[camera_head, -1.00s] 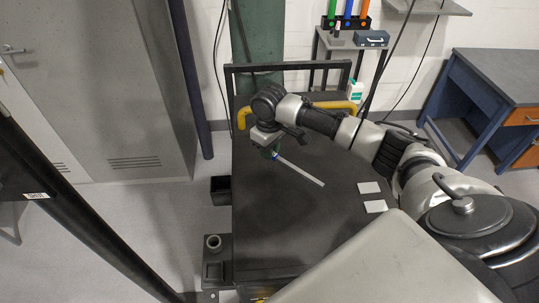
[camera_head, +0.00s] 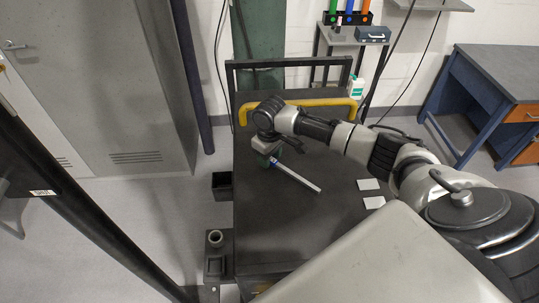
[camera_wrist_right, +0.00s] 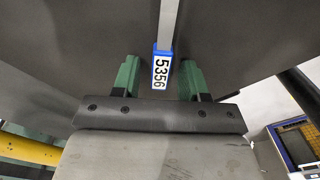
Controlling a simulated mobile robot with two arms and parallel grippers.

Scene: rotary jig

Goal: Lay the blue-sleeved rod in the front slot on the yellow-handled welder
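The rod (camera_head: 303,178) is thin and pale, with a blue sleeve at its far-left end. In the head view it slants over the dark top (camera_head: 290,225) of the yellow-handled welder. In the right wrist view the sleeve (camera_wrist_right: 162,66), labelled 5356, sits between the green fingertips of my right gripper (camera_wrist_right: 160,72), with a gap on each side. That gripper is open around the sleeve. I cannot tell whether the rod rests on the top. The yellow handle (camera_head: 325,102) is behind the gripper. I cannot make out the front slot. My left gripper is not in view.
Two white plates (camera_head: 369,184) lie on the right of the dark top. A black bin (camera_head: 221,187) and a ring-shaped cup (camera_head: 215,238) are at its left side. A stand with a blue case (camera_head: 372,34) and coloured tubes is at the back. The near top is clear.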

